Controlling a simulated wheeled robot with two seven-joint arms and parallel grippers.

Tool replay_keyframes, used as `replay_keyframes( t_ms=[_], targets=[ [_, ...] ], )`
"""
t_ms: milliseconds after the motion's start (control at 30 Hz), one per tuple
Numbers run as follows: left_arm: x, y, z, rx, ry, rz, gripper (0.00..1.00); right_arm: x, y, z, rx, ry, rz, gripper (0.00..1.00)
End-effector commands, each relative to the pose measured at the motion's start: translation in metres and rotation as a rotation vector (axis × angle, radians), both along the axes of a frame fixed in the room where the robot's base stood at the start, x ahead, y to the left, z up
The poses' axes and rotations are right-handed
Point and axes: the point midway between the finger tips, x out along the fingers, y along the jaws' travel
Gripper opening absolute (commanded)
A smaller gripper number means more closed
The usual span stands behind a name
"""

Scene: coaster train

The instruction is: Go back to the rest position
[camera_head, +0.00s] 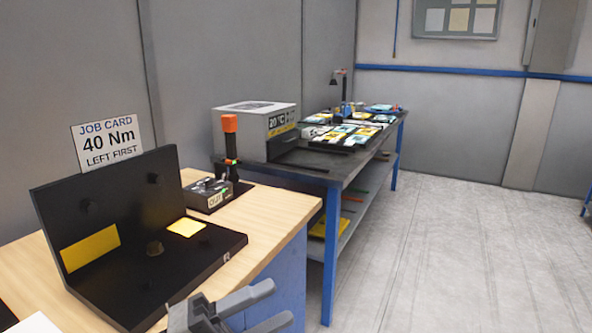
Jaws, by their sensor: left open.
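My left gripper (272,305) shows at the bottom of the view, in front of the near bench. Its two grey fingers point right and stand apart, with nothing between them. Part of it is cut off by the lower edge. It appears clear of the black L-shaped fixture (130,292) on the wooden bench (270,228). My right gripper is out of view.
The fixture carries a yellow plate (91,248) and a yellow pad (186,227). A job card (107,142) reads "40 Nm LEFT FIRST". An orange-topped tool (230,135) stands behind. A blue-legged table (330,180) holds a grey box (258,125). The floor (450,250) at right is clear.

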Motion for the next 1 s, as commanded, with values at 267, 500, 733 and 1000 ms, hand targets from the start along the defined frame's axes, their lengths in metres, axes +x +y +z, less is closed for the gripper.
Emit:
replay_keyframes(
  t_ms=[267,500,733,1000],
  targets=[
    [0.004,0.071,-0.159,-0.497,1.042,0.550,0.49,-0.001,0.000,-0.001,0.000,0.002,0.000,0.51],
    [-0.075,0.101,-0.272,-0.659,1.613,0.830,0.49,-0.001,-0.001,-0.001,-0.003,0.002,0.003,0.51],
    [-0.097,0.104,-0.291,-0.688,1.725,0.882,0.49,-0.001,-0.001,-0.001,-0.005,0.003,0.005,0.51],
    [-0.097,0.104,-0.291,-0.688,1.725,0.882,0.49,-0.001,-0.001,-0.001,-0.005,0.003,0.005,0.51]
  ],
)
